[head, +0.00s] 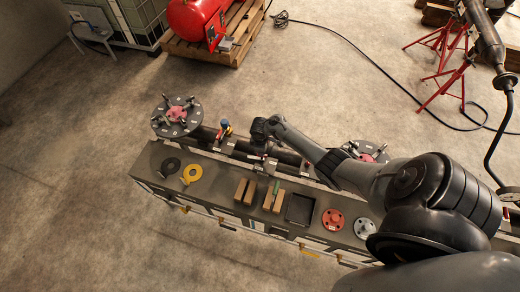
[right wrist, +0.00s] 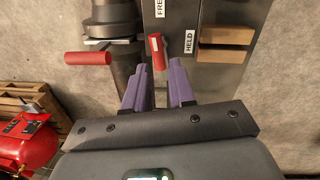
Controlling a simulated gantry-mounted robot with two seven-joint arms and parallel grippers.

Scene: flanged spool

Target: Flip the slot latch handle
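The likely slot latch handle is a short red grip (right wrist: 157,50) on a grey plate in the right wrist view. It lies between the labels FREE and HELD, nearer HELD. My right gripper (right wrist: 158,80) has purple fingers, spread apart and empty. The red grip's near end shows in line with the gap between the fingertips; I cannot tell the depth between them. In the head view my right arm comes in from the right, with its wrist (head: 262,130) over the spool's pipe. The fingers are hidden there. My left gripper is not in view.
A second red handle (right wrist: 88,58) sits left, beside the pipe. Wooden blocks (right wrist: 226,44) are at right. In the head view, a bench (head: 150,165) holds black and yellow rings, blocks, a tray (head: 300,209) and discs. A flange (head: 176,117) ends the pipe at left.

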